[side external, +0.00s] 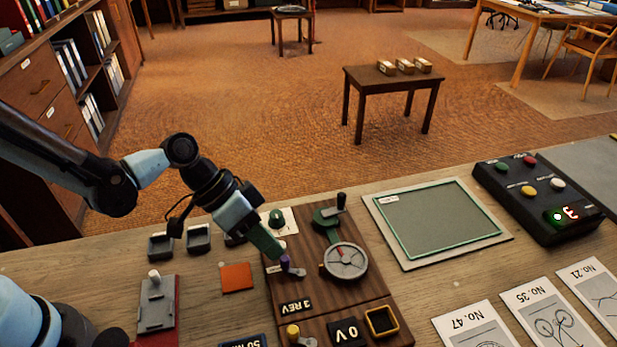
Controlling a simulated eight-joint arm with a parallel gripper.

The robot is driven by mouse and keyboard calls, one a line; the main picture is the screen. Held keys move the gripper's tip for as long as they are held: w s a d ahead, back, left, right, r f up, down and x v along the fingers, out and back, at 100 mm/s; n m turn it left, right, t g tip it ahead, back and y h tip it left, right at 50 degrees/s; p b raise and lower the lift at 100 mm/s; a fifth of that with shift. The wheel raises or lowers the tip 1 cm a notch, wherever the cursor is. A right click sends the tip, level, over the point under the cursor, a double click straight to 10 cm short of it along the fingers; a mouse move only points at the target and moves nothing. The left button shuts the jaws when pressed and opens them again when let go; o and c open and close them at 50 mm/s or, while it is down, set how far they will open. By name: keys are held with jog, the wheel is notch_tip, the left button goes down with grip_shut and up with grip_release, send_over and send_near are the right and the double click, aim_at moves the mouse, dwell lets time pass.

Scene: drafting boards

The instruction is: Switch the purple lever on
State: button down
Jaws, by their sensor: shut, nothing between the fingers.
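The purple lever (285,262) is a small purple-tipped lever on the wooden panel (350,299), near its left edge, left of the round dial. Its grey base shows just below and right of the tip. My gripper (272,250) is shut and empty, pointing down right, with its tip right at the purple lever. I cannot tell if they touch. The gripper partly covers the area behind the lever, and the lever's on or off position is not clear.
A grey switch box (157,305) and orange square (236,277) lie left. A green-framed board (437,222) and black button box (535,195) stand right.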

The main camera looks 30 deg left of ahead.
aim_at(281, 265)
jog(key=shift+s+d+n+t, duration=0.1)
jog(key=shift+s+n+t, duration=0.4)
jog(key=shift+n, duration=0.2)
jog(key=shift+s+d+n+t+y, duration=0.15)
jog(key=shift+s+n+t+y, duration=0.35)
jog(key=shift+n, duration=0.6)
jog(key=shift+s+d+n+t+y, duration=0.3)
jog(key=shift+s+n+t, duration=0.15)
jog(key=shift+n, duration=0.4)
jog(key=shift+s+d+n+t+y, duration=0.2)
jog(key=shift+s+n+t+y, duration=0.2)
jog(key=shift+n, duration=0.45)
jog(key=shift+s+d, duration=0.25)
jog(key=shift+d, duration=0.05)
jog(key=shift+w, duration=0.15)
jog(key=shift+w, duration=0.7)
